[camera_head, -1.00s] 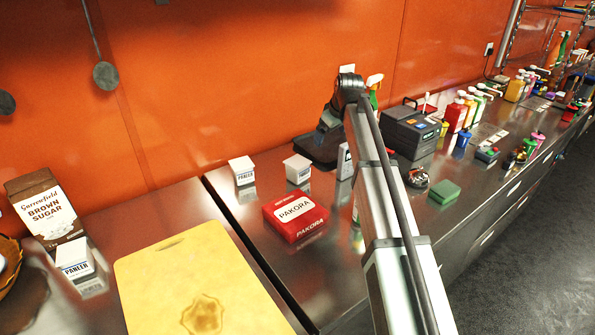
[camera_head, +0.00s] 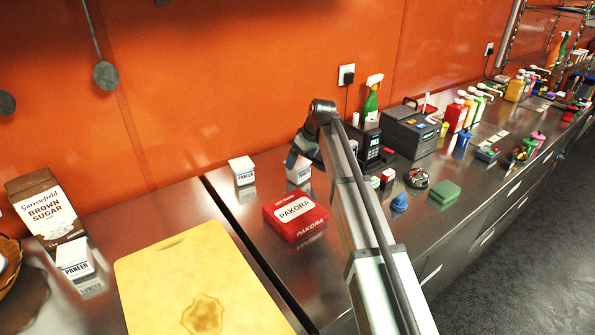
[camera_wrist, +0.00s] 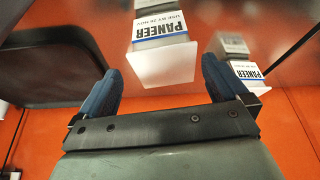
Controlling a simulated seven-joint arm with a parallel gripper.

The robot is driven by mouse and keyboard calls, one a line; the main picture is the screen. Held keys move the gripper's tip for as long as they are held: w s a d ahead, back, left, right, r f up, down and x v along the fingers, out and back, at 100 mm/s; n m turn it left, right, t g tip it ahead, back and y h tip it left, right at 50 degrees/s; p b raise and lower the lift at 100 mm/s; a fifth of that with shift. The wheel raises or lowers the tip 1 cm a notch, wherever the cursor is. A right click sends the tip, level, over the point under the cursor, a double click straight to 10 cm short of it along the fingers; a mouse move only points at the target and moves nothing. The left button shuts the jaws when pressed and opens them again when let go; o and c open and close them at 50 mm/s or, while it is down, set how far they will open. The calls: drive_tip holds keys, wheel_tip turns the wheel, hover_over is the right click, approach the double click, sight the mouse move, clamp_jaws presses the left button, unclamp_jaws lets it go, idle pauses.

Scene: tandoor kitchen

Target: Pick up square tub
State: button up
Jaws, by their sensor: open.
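A white square tub (camera_head: 298,173) with a blue-and-white PANEER label stands on the steel counter against the orange wall; my gripper hides part of its top. In the wrist view this tub (camera_wrist: 164,62) appears upside down, centred beyond my fingers. My gripper (camera_wrist: 160,78) has its two blue fingers spread apart with nothing held between them. In the head view my gripper (camera_head: 302,150) is just above and behind the tub. A second PANEER tub (camera_head: 243,171) stands to its left and also shows in the wrist view (camera_wrist: 246,74). A third tub (camera_head: 75,258) stands far left.
A red PAKORA box (camera_head: 295,215) lies in front of the tubs. A yellow cutting board (camera_head: 190,270) and brown sugar box (camera_head: 47,208) are at left. A card terminal (camera_head: 366,143), grey machine (camera_head: 410,130), blue cone-shaped item (camera_head: 399,202) and green block (camera_head: 443,192) are at right.

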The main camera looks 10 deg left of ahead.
sight(298, 161)
drive_tip(key=shift+a+x, duration=0.15)
drive_tip(key=shift+x, duration=1.15)
drive_tip(key=shift+a+x, duration=0.1)
drive_tip(key=shift+x, duration=1.2)
drive_tip(key=shift+s+r, duration=0.1)
drive_tip(key=c, duration=1.1)
